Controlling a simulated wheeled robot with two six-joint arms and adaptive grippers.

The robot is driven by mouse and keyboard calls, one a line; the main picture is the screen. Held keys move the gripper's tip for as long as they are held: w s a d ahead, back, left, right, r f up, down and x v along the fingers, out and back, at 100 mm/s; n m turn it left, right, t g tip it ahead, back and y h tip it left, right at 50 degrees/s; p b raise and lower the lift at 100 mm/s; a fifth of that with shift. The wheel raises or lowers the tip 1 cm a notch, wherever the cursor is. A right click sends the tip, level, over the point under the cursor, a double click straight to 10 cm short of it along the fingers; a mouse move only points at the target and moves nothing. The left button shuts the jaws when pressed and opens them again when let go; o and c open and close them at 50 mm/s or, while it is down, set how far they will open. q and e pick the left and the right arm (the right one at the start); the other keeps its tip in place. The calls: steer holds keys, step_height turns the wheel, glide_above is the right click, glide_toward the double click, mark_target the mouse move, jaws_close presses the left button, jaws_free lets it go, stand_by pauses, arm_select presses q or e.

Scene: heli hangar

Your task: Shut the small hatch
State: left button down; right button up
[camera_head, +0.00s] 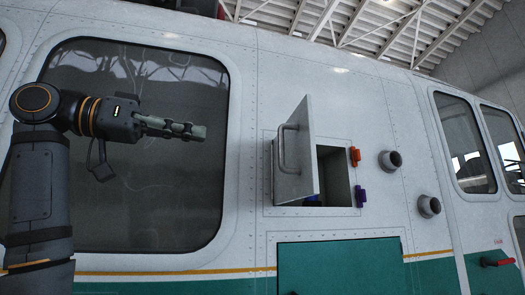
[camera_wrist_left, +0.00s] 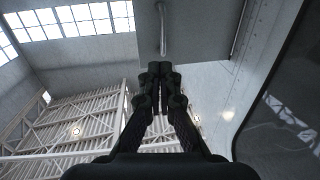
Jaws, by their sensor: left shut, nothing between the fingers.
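The small hatch door (camera_head: 307,172) is light grey and stands open, swung out from the helicopter's white side. A bar handle (camera_head: 284,150) is on its left-facing side. To the right of the door the dark square opening (camera_head: 335,178) shows, partly hidden by the door. My left gripper (camera_head: 203,132) is shut and empty, left of the door and apart from it, pointing right. In the left wrist view the shut fingers (camera_wrist_left: 161,70) point toward the door panel (camera_wrist_left: 205,35) and its handle (camera_wrist_left: 163,30). My right gripper is not in view.
An orange latch (camera_head: 355,157) and a purple latch (camera_head: 361,196) sit at the opening's right edge. Two round ports (camera_head: 390,160) (camera_head: 429,206) stick out farther right. A large window (camera_head: 150,190) lies behind my left arm. A green panel (camera_head: 340,268) is below.

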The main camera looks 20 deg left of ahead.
mark_target(280, 159)
arm_select(q)
steer(key=p+x, duration=0.6)
steer(key=x, duration=0.8)
steer(key=shift+w, duration=0.55)
steer(key=shift+s+d, duration=0.1)
steer(key=shift+d, duration=0.05)
